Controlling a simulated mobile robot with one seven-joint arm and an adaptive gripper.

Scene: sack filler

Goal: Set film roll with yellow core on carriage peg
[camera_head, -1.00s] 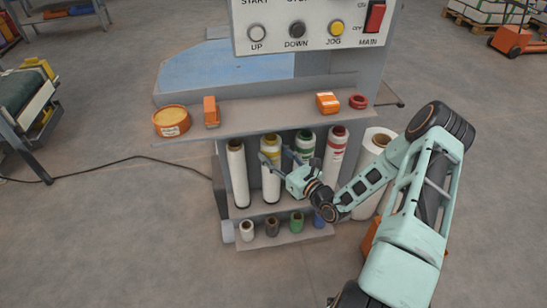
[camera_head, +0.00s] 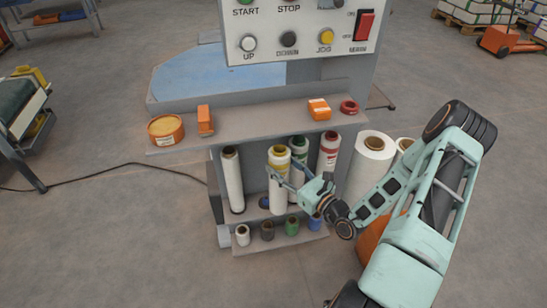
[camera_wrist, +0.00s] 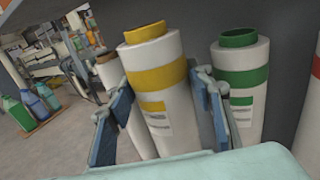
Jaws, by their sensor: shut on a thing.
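The film roll with yellow core (camera_head: 278,185) is white with a yellow band; it stands nearly upright in front of the shelf under the machine's ledge. My gripper (camera_head: 284,175) is shut on it, with one finger on each side. In the wrist view the roll (camera_wrist: 165,118) leans slightly between my gripper's blue-padded fingers (camera_wrist: 160,95), its yellow core ring at the top. Its lower end is hidden in the wrist view. I cannot make out the carriage peg in either view.
A plain roll (camera_head: 232,180), a green-core roll (camera_head: 299,165) and a red-banded roll (camera_head: 328,152) stand on the shelf. Large white rolls (camera_head: 369,165) stand at right. The ledge (camera_head: 250,122) overhangs the rolls. Small spools (camera_head: 267,232) line the lower step.

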